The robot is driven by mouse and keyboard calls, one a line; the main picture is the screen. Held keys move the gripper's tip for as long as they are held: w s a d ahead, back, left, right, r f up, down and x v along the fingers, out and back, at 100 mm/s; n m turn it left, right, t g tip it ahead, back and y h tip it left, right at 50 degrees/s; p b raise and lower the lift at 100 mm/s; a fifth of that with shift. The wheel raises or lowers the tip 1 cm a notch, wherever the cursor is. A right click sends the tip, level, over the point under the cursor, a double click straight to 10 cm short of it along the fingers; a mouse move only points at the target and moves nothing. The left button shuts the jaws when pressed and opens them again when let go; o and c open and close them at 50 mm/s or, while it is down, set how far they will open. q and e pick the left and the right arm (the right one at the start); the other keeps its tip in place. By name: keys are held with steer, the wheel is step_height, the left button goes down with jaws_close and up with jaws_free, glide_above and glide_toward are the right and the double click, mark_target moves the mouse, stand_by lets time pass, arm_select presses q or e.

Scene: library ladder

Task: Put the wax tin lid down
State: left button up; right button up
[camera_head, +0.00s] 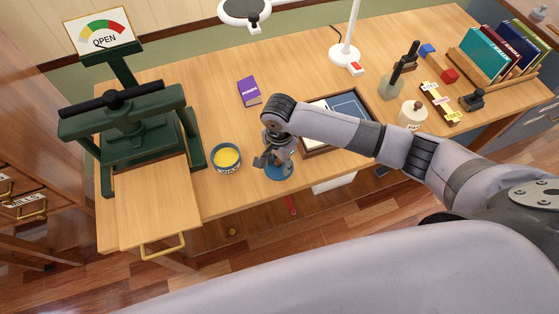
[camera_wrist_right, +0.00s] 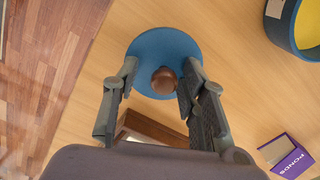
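The wax tin lid (camera_head: 280,173) is a blue disc with a brown knob, near the table's front edge just right of the wax tin (camera_head: 227,158). In the right wrist view, the lid (camera_wrist_right: 163,45) lies flat below the fingers, its knob (camera_wrist_right: 163,80) between them. My right gripper (camera_head: 271,160) is above the lid and hides part of it. Its fingers (camera_wrist_right: 160,66) are apart, with a visible gap on the knob's left side. The tin is blue, open and full of yellow wax; its side also shows in the right wrist view (camera_wrist_right: 280,32). My left gripper is out of view.
A green press (camera_head: 140,130) stands at the left. A purple book (camera_head: 249,91) lies behind the tin. A framed tray (camera_head: 318,147) is right of the lid, partly behind my right arm. Bare wood (camera_head: 215,118) surrounds the tin.

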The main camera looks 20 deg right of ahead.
mark_target(279, 162)
step_height(279, 162, up, 12)
steer(key=shift+r, duration=0.2)
stand_by(0.7)
